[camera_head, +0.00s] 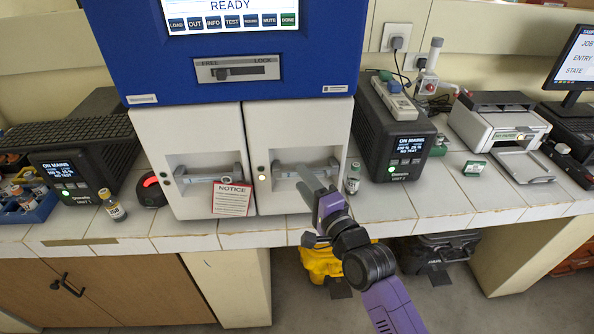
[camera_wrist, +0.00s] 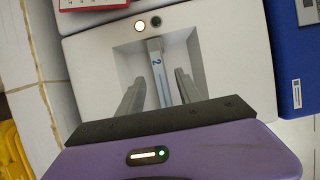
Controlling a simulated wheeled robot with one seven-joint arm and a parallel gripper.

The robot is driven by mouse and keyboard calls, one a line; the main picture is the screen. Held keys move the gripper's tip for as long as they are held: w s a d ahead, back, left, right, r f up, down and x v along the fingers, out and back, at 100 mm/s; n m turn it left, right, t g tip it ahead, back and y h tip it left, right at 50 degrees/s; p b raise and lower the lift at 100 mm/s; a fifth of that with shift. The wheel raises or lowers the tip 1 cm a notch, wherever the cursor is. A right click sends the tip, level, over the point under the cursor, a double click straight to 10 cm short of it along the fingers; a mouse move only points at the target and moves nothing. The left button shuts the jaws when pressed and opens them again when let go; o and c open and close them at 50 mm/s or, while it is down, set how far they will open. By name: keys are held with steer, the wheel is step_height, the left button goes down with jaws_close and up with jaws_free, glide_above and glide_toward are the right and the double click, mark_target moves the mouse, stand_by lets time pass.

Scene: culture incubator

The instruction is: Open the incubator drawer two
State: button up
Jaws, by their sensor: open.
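The incubator has two white drawers side by side under its blue upper body. Drawer two (camera_head: 325,120) is the right one; it looks shut. Its recessed grey handle, marked "2", shows in the wrist view (camera_wrist: 156,68). My gripper (camera_head: 310,178) is in front of this drawer, fingers pointing at the recess. In the wrist view my gripper (camera_wrist: 160,82) is open, with one finger on each side of the handle bar and visible gaps to both. The purple gripper body hides the lower part of the drawer in that view.
The left drawer (camera_head: 190,130) carries a red-edged notice (camera_head: 231,199) at its handle. A FREE/LOCK slider (camera_head: 236,70) sits above the drawers. A small vial (camera_head: 353,178) stands right of drawer two, beside a dark power unit (camera_head: 395,130). Another vial (camera_head: 111,205) stands at left.

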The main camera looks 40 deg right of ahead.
mark_target(297, 176)
steer(key=shift+x, duration=1.95)
jaws_close()
